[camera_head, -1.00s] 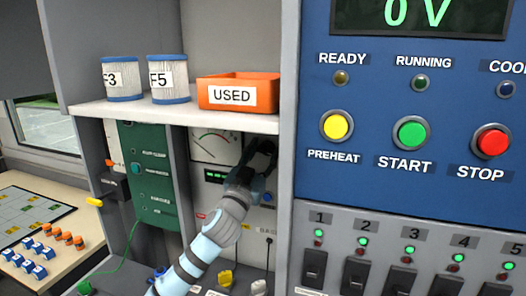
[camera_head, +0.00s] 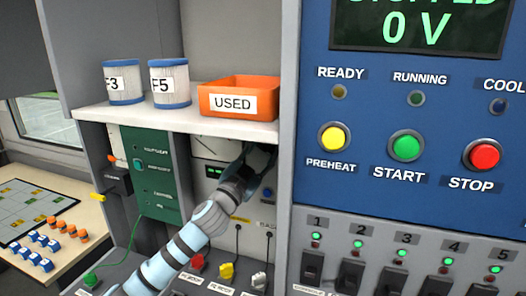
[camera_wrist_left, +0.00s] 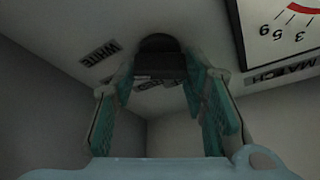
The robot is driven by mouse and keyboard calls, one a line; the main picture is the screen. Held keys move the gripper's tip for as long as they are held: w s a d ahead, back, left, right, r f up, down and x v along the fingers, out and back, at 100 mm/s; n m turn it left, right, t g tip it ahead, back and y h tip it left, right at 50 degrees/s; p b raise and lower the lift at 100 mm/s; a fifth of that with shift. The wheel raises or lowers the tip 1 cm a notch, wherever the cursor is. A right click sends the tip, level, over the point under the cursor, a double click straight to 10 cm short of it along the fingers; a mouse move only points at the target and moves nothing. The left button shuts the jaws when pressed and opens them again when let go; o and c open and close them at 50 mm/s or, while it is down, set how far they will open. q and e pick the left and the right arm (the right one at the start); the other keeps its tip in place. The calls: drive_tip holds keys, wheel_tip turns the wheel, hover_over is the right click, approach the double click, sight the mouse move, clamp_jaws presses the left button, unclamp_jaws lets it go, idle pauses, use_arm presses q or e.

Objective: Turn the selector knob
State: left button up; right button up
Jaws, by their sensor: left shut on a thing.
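The selector knob (camera_wrist_left: 160,44) is a dark round knob on a pale panel in the left wrist view. My left gripper (camera_wrist_left: 158,76) is shut on it, with a teal-padded finger at each side. A label reading WHITE is left of the knob, and other labels just below it are partly hidden by the fingers. In the head view my left gripper (camera_head: 257,160) is at the panel, just under the shelf, and hides the knob there. My right gripper is not in view.
A shelf (camera_head: 180,123) sits close above my left gripper, carrying an orange USED bin (camera_head: 238,99) and two filter canisters. A grey cabinet wall stands just right of the gripper. Cable plugs (camera_head: 226,271) are below. A gauge (camera_wrist_left: 285,30) is beside the knob.

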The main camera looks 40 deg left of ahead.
use_arm(q)
drive_tip(key=o, duration=1.2)
drive_tip(key=shift+c, duration=0.2)
drive_tip(key=shift+f, duration=0.1)
drive_tip(key=shift+s+f, duration=0.15)
drive_tip(key=shift+s, duration=0.2)
drive_tip(key=v, duration=1.1)
drive_tip(key=shift+d, duration=0.2)
drive_tip(key=shift+s+a, duration=0.1)
drive_tip(key=shift+a, duration=0.05)
